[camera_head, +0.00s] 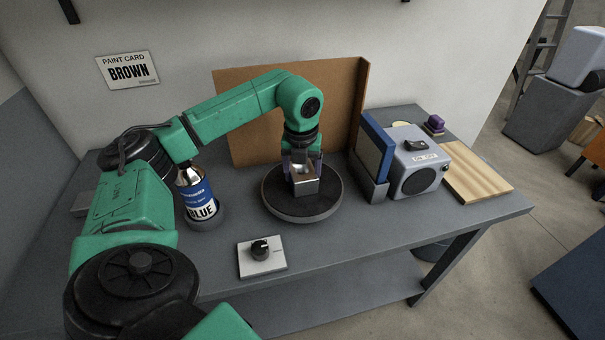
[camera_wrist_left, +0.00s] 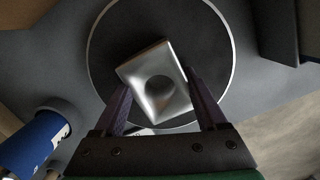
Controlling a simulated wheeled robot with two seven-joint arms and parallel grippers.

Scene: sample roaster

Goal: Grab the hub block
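The hub block (camera_head: 305,187) is a silvery metal block with a round hollow in its top. It sits on the dark round turntable (camera_head: 270,205). In the left wrist view the block (camera_wrist_left: 158,88) lies turned at an angle to my fingers. My left gripper (camera_head: 302,165) points down over the block. Its dark purple fingers (camera_wrist_left: 160,90) stand apart, one towards each side of the block. The right finger is very near the block's edge; I cannot tell whether it touches. My right gripper is not in view.
A blue-labelled spray can (camera_head: 197,198) stands left of the turntable, close under my left arm. A knob box (camera_head: 262,257) lies in front. A grey machine (camera_head: 418,165) with a blue panel (camera_head: 372,150) stands to the right. A brown board (camera_head: 345,100) rises behind.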

